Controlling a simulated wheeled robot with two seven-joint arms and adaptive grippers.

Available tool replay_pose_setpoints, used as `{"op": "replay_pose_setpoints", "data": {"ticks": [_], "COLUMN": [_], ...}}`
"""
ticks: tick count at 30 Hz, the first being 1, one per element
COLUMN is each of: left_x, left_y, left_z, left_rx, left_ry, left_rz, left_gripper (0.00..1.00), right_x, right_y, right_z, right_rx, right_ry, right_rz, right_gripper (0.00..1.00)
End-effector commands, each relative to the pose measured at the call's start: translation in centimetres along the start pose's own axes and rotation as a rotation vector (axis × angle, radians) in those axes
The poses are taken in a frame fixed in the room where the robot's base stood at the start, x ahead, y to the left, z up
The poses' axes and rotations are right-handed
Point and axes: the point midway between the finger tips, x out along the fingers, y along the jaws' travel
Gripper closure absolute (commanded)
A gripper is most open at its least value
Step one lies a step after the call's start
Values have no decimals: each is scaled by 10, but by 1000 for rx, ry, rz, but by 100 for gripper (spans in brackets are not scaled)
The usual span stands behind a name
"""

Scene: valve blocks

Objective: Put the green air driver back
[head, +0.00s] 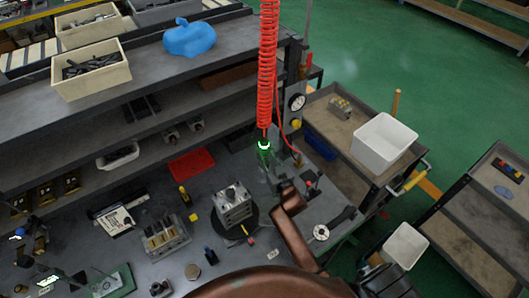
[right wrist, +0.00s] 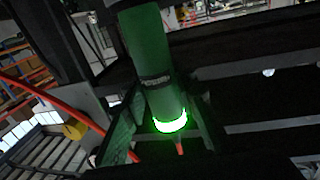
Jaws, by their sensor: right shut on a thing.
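The green air driver (head: 264,146) hangs upright at the lower end of a red coiled hose (head: 267,65), above the right part of the bench, with a bright glowing ring on it. My right gripper (head: 270,168) is at the driver, and its fingers are dim and hard to make out there. In the right wrist view the driver's green body (right wrist: 152,60) runs down between the fingers of my right gripper (right wrist: 155,135), which is shut on it. The glowing ring (right wrist: 169,123) shows near the fingers. My left gripper is not in view.
A grey valve block (head: 234,203) stands on a dark round base on the bench. A red tray (head: 191,164) lies behind it. A pressure gauge (head: 297,101) is on the post by the hose. A cart with a white bin (head: 384,141) stands at the right.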

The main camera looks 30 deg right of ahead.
Motion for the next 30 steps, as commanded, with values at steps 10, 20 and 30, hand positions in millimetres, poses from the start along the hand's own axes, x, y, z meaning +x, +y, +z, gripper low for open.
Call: {"op": "replay_pose_setpoints", "data": {"ticks": [10,20,30], "left_x": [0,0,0], "left_y": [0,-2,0], "left_z": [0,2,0], "left_rx": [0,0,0], "left_ry": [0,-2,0], "left_rz": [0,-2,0], "left_gripper": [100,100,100], "right_x": [0,-4,-63], "right_y": [0,0,0], "right_z": [-2,2,1], "right_rx": [0,1,0], "right_ry": [3,-4,-2], "right_rz": [-1,1,1], "right_gripper": [54,54,54]}}
